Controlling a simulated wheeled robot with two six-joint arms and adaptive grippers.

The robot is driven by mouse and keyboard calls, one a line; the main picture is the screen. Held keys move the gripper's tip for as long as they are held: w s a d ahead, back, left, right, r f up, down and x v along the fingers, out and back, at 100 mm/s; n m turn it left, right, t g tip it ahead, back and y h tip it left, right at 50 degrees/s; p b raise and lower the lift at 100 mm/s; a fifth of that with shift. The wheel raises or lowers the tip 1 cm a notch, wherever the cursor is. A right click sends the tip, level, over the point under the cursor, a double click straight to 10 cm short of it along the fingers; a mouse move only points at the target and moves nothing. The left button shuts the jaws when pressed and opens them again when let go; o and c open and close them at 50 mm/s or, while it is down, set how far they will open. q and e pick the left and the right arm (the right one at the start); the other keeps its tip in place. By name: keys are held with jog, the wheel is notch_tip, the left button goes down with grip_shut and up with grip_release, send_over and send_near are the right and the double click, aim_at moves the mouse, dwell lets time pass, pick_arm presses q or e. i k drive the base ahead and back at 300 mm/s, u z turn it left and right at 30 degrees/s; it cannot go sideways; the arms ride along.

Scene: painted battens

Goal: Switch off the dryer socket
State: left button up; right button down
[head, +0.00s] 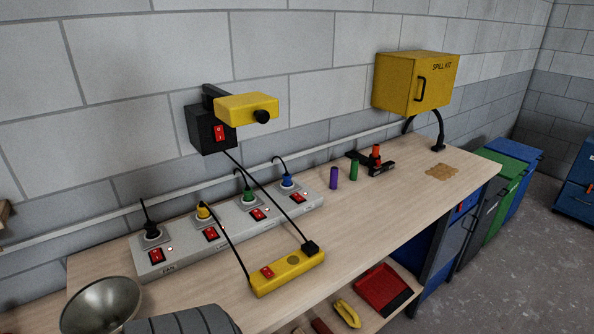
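A grey socket strip (190,262) lies along the back of the bench, with several sockets, each with a red rocker switch. From left to right the plugs are black (152,232), yellow (203,211), green (248,195) and blue (287,182). Their switches are the first (156,255), second (211,234), third (258,214) and fourth (298,198). A small light shows beside each. The leftmost label seems to read FAN; the others are too small to read, so I cannot tell which is the dryer socket. Neither gripper is in view.
A yellow block (288,273) with a red switch lies in front of the strip, with cables to it. A black wall box (206,138) carries a red switch and yellow part (246,107). A metal bowl-like thing (100,305) stands front left. Coloured cylinders (334,178) stand right.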

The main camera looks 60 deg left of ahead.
aim_at(256, 213)
jog(key=i, duration=0.85)
jog(key=u, duration=3.7)
